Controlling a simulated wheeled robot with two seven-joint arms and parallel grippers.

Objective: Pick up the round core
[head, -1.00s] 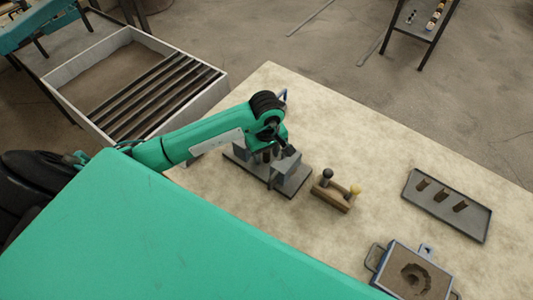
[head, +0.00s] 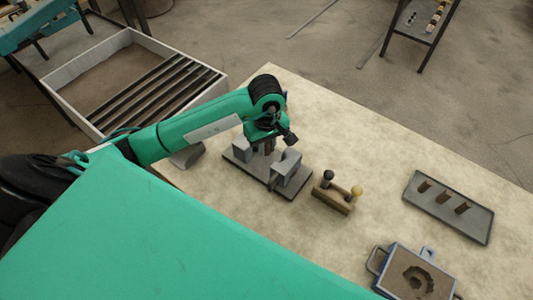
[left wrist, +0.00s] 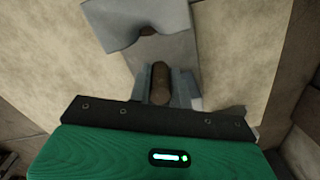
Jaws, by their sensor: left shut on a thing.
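The round core, a brown cylinder (left wrist: 160,80), stands out between the fingers in the left wrist view. My left gripper (left wrist: 163,92) is shut on it, with a grey finger on either side. In the head view my left gripper (head: 268,147) is over the dark stand (head: 291,192) with two grey blocks, and the core is mostly hidden between the blocks and the wrist. I cannot tell how far it is above the stand's plate. One notched grey block (left wrist: 135,20) shows ahead of the fingers in the left wrist view. My right gripper is out of view.
A wooden holder (head: 332,199) with a dark knob and a yellow knob is right of the stand. A grey tray (head: 447,207) with brown pieces and a sand-filled box (head: 415,272) with handles lie farther right. A slatted bin (head: 135,85) is behind left.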

